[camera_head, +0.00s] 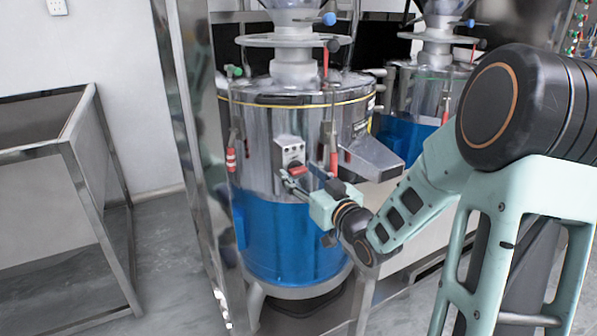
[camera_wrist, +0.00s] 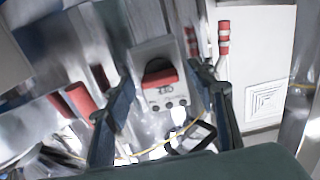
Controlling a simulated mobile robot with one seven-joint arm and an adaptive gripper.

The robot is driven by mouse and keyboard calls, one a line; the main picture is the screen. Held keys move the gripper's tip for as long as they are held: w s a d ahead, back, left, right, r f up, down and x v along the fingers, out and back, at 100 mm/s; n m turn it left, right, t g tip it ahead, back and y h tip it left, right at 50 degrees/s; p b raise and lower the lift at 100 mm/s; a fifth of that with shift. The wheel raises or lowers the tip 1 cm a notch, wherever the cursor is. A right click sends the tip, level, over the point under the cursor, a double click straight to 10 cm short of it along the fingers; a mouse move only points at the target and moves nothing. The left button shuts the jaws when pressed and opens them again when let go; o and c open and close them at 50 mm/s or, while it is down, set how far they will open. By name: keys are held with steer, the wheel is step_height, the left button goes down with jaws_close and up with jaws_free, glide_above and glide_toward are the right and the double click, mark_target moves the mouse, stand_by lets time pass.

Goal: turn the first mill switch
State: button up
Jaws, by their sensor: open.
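The first mill (camera_head: 285,240) is a steel drum with a blue lower half, at the middle of the head view. Its switch box (camera_head: 289,152) is a small grey box on the drum's front, with a red switch knob (camera_head: 298,171) at its lower part. My gripper (camera_head: 304,184) is open and close in front of the box. In the wrist view its two fingers (camera_wrist: 162,78) stand either side of the knob. I cannot tell whether either finger touches it.
Red-handled latches (camera_head: 333,150) and a slanted steel chute (camera_head: 370,155) sit right of the box on the drum. A second blue mill (camera_head: 405,135) stands behind at right. A steel frame post (camera_head: 185,110) is at left, with bare floor (camera_head: 160,240) beyond.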

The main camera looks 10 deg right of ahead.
steer(key=c, duration=1.2)
steer(key=shift+o, duration=0.2)
steer(key=shift+f+n+b, duration=0.1)
steer(key=shift+n+b, duration=0.3)
steer(key=shift+b, duration=0.1)
steer(key=n+b, duration=0.2)
steer(key=shift+n+b, duration=0.3)
steer(key=shift+b, duration=0.1)
steer(key=n+b, duration=0.1)
steer(key=n, duration=0.2)
steer(key=shift+n, duration=0.3)
steer(key=n, duration=1.1)
steer(key=shift+r, duration=0.2)
